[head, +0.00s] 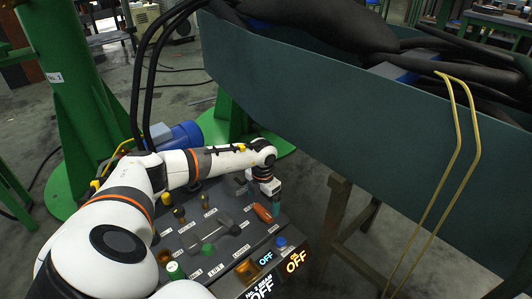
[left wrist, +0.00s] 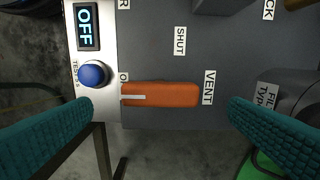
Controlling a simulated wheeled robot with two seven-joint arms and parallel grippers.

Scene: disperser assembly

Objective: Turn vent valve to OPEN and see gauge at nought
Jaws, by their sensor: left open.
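The vent valve is an orange handle (head: 263,213) on the grey panel, beside my left gripper (head: 274,200). In the left wrist view the orange handle (left wrist: 172,95) lies level by the VENT label (left wrist: 209,87). The white stripe at its left end is beside a label of which only an "O" shows. The SHUT label (left wrist: 180,41) is apart, above the handle. My left gripper (left wrist: 160,106) is open, its teal fingers on either side of the handle with gaps to both ends. I cannot make out a gauge. My right gripper is not in view.
A blue button (left wrist: 93,74) and an OFF display (left wrist: 87,26) are left of the handle. The panel (head: 190,240) carries several other knobs and levers. A large dark green trough (head: 300,85) stands behind and right, with yellow rods (head: 455,150) over it.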

